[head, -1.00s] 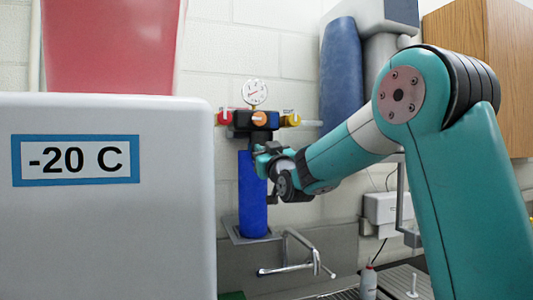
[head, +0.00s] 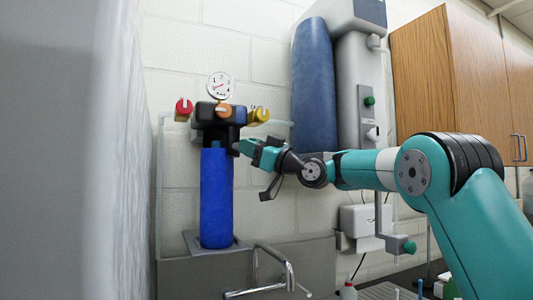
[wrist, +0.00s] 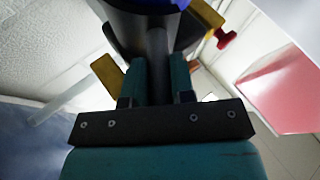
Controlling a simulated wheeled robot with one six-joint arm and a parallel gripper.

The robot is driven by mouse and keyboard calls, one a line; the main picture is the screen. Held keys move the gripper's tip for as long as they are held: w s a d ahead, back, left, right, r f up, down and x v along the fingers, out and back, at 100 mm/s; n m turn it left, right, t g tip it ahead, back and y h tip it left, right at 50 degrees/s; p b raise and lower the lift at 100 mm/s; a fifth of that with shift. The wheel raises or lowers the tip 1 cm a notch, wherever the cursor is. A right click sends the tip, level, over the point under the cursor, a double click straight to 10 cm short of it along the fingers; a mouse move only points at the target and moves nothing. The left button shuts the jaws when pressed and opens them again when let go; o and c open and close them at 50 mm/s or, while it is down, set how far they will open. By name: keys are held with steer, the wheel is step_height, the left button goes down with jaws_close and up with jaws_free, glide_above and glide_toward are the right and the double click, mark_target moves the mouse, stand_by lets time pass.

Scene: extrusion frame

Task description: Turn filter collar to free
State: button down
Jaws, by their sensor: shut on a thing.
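The filter unit on the wall has a long blue bowl (head: 216,198) hanging upright, with a dark collar (head: 208,140) at its top under a black head (head: 219,116). My gripper (head: 240,147) is at the right side of the collar in the head view. In the wrist view, the two teal fingers (wrist: 159,78) are shut on a dark bar (wrist: 157,52), which runs up to the dark round collar (wrist: 150,18). A little blue shows beyond the collar there. In the head view the bar's grip is too small to make out.
A blue cylinder (head: 312,90) hangs to the right. A metal faucet (head: 274,262) is below. A large grey-white surface fills the left.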

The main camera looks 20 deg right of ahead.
steer(key=shift+w+d+n+g+y, duration=0.25)
steer(key=shift+n+g+y, duration=0.15)
steer(key=shift+g+y, duration=0.2)
steer(key=c, duration=1)
jaws_free()
steer(key=shift+o, duration=0.2)
steer(key=b+v, duration=1)
steer(key=v, duration=0.7)
steer(key=shift+d, duration=0.15)
steer(key=shift+f, duration=0.1)
